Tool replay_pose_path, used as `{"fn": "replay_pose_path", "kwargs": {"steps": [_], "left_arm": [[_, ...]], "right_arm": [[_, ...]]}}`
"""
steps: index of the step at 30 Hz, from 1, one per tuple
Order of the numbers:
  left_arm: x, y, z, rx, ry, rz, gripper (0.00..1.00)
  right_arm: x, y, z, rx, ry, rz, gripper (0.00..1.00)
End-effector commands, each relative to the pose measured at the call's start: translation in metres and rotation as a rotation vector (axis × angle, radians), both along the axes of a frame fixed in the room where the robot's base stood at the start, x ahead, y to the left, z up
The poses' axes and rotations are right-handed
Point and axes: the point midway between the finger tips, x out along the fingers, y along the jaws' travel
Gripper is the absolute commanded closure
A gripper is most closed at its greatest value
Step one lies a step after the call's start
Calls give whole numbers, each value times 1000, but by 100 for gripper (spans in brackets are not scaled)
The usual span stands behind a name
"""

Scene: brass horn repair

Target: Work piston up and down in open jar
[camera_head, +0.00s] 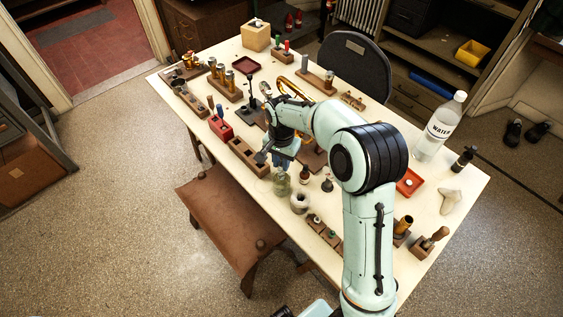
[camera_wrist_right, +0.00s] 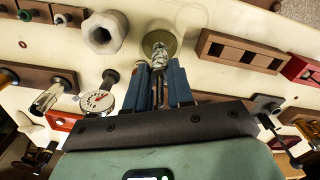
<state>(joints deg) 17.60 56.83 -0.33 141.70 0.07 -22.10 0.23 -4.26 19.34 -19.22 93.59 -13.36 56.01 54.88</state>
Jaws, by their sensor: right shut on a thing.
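My right gripper (camera_head: 281,163) points down near the table's front edge, above a small greenish glass jar (camera_head: 282,185). In the right wrist view its blue fingers (camera_wrist_right: 162,88) are shut on a silvery piston (camera_wrist_right: 158,58). The piston's far end overlaps the round, olive-coloured jar (camera_wrist_right: 168,40). I cannot tell how deep the piston sits in the jar. The fingers hide the piston's near part. My left gripper is not in view.
A white, thick-walled hexagonal pot (camera_head: 300,203) stands close to the jar. A wooden block with slots (camera_wrist_right: 240,52) lies on its other side. A dial gauge (camera_wrist_right: 97,101) is near the fingers. A water bottle (camera_head: 440,127) stands at the table's right. A brown stool (camera_head: 225,210) stands in front.

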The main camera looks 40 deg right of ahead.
Motion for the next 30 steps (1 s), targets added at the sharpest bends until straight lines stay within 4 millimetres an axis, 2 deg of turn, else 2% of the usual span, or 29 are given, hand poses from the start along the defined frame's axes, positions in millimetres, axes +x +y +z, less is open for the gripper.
{"fn": "replay_pose_path", "kwargs": {"steps": [3,18,30], "left_arm": [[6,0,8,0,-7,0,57],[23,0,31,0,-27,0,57],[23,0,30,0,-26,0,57]], "right_arm": [[1,0,12,0,-2,0,100],[1,0,44,-1,-3,0,100],[0,0,43,0,0,0,100]]}}
